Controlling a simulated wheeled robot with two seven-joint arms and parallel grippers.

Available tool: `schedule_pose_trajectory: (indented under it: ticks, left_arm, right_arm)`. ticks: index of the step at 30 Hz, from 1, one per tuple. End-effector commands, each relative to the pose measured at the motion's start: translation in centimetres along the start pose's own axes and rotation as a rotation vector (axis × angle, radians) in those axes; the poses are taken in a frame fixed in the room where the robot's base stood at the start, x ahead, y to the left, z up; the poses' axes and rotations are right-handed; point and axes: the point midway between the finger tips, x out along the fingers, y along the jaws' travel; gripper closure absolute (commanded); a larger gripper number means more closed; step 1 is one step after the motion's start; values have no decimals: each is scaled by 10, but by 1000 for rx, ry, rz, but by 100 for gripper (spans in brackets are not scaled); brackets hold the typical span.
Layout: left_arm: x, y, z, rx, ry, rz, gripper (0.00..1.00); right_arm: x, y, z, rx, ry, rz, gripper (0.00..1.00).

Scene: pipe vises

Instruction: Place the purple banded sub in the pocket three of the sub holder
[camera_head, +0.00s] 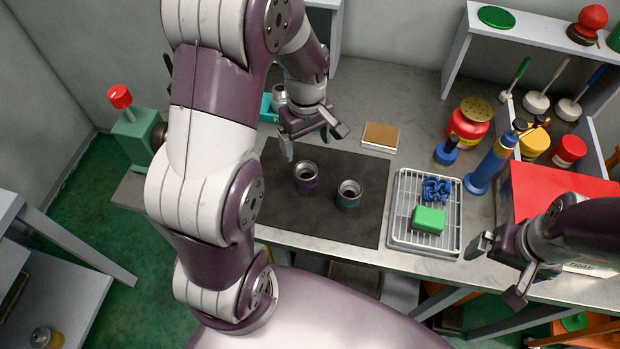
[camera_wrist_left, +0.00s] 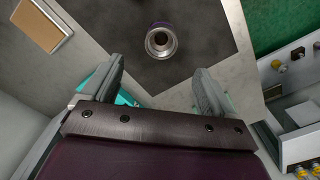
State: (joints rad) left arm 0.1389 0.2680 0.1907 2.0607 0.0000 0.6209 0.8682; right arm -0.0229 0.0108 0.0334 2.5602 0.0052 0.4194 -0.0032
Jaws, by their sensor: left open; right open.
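The purple banded sub (camera_head: 306,183) is a short silver cylinder with a dark purple band, standing on the dark mat. It also shows in the left wrist view (camera_wrist_left: 160,41), ahead of the fingers. A similar sub with a teal band (camera_head: 348,196) stands to its right on the mat. My left gripper (camera_head: 309,142) is open and empty, above and behind the purple sub. A teal holder (camera_head: 266,108) with a silver piece (camera_head: 279,95) is partly hidden behind my left arm; its pockets cannot be made out. My right gripper (camera_head: 499,270) is open and empty at the right.
A wire rack (camera_head: 399,220) with a green block (camera_head: 429,219) and a blue crumpled item (camera_head: 436,189) stands right of the dark mat (camera_head: 372,220). A tan pad (camera_head: 381,136) lies behind.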

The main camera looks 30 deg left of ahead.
Motion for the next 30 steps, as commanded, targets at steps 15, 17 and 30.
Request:
schedule_pose_trajectory:
  ticks: [15,17,30]
  left_arm:
    - [92,-3,0,-2,-5,-5,13]
    - [104,-3,0,-2,-4,-5,13]
    - [120,-2,-1,-1,-1,-1,45]
  right_arm:
    - [-14,0,-2,0,1,0,0]
    - [-15,0,-2,0,1,0,0]
    - [-15,0,-2,0,0,0,0]
